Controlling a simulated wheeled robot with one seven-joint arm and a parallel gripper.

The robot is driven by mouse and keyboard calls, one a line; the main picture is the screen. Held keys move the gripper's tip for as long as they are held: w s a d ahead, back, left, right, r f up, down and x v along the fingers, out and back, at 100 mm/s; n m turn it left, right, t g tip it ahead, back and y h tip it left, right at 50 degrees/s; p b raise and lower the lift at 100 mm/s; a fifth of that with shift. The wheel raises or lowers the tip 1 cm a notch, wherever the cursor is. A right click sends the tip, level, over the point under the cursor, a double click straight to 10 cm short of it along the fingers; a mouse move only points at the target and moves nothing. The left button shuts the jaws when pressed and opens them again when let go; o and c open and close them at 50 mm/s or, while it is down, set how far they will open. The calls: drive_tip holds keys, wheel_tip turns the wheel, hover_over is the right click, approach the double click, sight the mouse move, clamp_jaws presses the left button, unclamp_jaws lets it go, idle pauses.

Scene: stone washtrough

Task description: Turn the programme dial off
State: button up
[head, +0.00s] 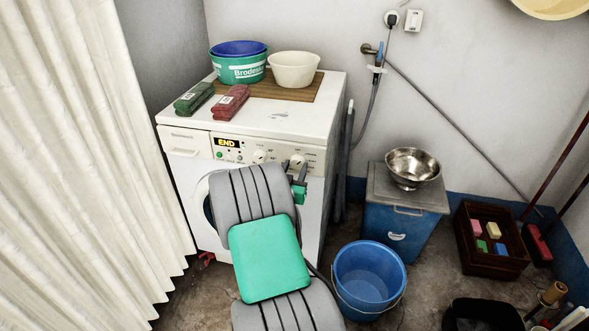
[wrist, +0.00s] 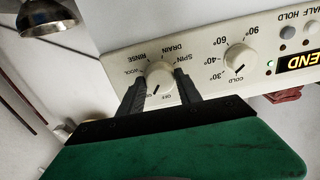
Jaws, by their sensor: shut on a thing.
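The white washing machine (head: 185,150) stands against the back wall, its amber display (head: 228,142) reading END. The programme dial (wrist: 160,77) is a round cream knob with RINSE, DRAIN, SPIN, WOOL and OFF printed around it. Its dark pointer mark is at its lower side, towards the OFF print; I cannot tell if it lines up exactly. My gripper (wrist: 160,86) has its two dark fingers on either side of the dial and is shut on it. In the head view, my gripper (head: 299,172) is at the right of the panel and partly covers the dial.
The temperature dial (wrist: 238,57) is beside the programme dial. A blue bucket (head: 369,279) and a blue bin (head: 400,222) with a steel bowl (head: 413,165) stand to the right. A white curtain (head: 75,170) hangs left.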

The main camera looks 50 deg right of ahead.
clamp_jaws()
drive_tip(key=shift+n, duration=0.4)
drive_tip(key=n, duration=0.2)
drive_tip(key=shift+n+b, duration=0.35)
drive_tip(key=shift+n, duration=2.25)
drive_tip(key=o, duration=1.1)
unclamp_jaws()
